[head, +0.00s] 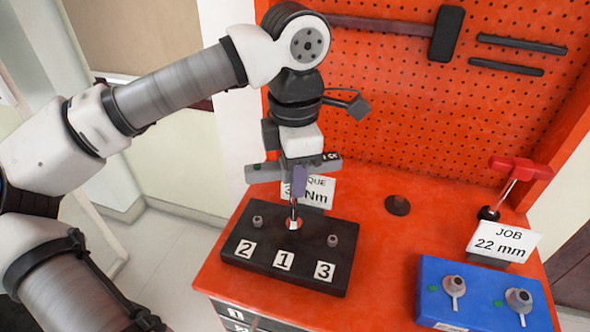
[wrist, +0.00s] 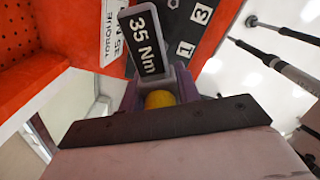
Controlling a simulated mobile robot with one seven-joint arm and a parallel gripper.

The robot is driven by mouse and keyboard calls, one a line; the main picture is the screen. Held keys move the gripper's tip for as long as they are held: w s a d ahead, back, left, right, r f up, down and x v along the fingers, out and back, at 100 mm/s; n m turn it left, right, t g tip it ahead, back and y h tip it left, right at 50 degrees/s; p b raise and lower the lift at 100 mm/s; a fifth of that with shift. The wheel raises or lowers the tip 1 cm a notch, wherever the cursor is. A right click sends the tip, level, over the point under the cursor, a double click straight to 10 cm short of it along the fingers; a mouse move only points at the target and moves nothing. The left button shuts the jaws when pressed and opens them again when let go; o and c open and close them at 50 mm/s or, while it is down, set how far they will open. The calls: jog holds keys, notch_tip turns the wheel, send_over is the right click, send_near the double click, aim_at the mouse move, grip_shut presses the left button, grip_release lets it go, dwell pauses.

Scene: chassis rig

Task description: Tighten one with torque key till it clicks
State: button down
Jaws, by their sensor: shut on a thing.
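My gripper (head: 299,182) is shut on the torque key, upright above the black block (head: 300,271). In the wrist view the torque key (wrist: 148,48) shows a black "35 Nm" label between my purple fingers, with a yellow part below it. In the head view its shaft (head: 293,210) reaches down to the spot behind label 1 (head: 284,260). It covers the fastener there, and I cannot tell whether it is fully seated. Bolt two (head: 257,221) and bolt three (head: 332,240) stand clear on either side. A "TORQUE" card (head: 317,190) is partly hidden behind my gripper.
A blue block (head: 478,297) with two grey sockets stands at right, behind it a "JOB 22 mm" card (head: 495,240) and a red-handled tool (head: 512,182). A black round stand (head: 397,205) is empty. The orange pegboard (head: 420,100) rises behind. Bench between the blocks is clear.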

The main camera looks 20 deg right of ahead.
jog(key=shift+r+p, duration=1.45)
jog(key=shift+r, duration=0.95)
